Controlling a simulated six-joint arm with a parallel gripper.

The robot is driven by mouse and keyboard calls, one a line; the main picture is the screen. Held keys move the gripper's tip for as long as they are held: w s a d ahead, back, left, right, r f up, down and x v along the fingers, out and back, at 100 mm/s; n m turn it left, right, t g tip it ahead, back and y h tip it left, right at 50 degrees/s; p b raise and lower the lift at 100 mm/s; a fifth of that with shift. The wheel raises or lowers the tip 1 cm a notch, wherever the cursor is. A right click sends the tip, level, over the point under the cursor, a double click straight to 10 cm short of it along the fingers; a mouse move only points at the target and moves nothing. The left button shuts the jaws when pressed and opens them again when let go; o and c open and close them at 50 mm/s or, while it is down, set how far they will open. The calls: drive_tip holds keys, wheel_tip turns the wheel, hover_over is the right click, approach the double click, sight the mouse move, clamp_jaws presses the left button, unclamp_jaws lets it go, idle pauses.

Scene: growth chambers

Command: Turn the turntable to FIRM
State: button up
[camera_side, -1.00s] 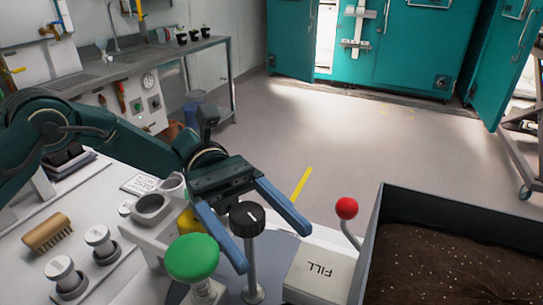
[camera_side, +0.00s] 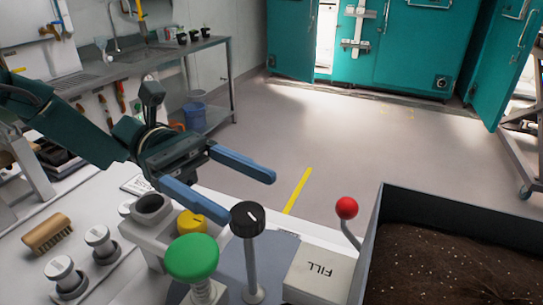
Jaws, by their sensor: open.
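My gripper (camera_side: 250,198) is open and empty, its two blue fingers spread and pointing right. The nearer fingertip appears just left of a black knob (camera_side: 247,218) with a white line, on a grey post; I cannot tell whether they touch. A white block (camera_side: 318,272) marked FILL sits right of the post. A grey-blue plate (camera_side: 278,250) shows around the post and may be part of the turntable; most of it is hidden or cut off. No FIRM label is readable.
A green mushroom button (camera_side: 192,256) and a yellow knob (camera_side: 191,222) stand close by the post. A red-balled lever (camera_side: 347,208) rises beside a soil-filled bin (camera_side: 374,240). A brush (camera_side: 47,234) and metal-topped knobs (camera_side: 98,237) lie left.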

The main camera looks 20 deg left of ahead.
wheel_tip(320, 180, up, 8)
drive_tip(key=s+a+m+y, duration=0.3)
drive_tip(key=s+m+y, duration=0.4)
drive_tip(key=s+m, duration=0.15)
drive_tip(key=s+a+m+t+y, duration=0.3)
drive_tip(key=a+m+t+y, duration=0.55)
drive_tip(key=a, duration=0.65)
wheel_tip(320, 180, down, 13)
drive_tip(key=a+n+y, duration=0.1)
drive_tip(key=y, duration=0.1)
drive_tip(key=w+d+r+m+t+h, duration=0.1)
drive_tip(key=w+r+m+t, duration=0.1)
drive_tip(key=w+r+t, duration=0.4)
drive_tip(key=w+d+r+m+t+h, duration=0.1)
drive_tip(key=w+r+t, duration=0.5)
drive_tip(key=w+r, duration=0.7)
drive_tip(key=shift+w+d+r+m, duration=0.4)
drive_tip(key=shift+w+d, duration=0.1)
drive_tip(key=shift+d, duration=0.25)
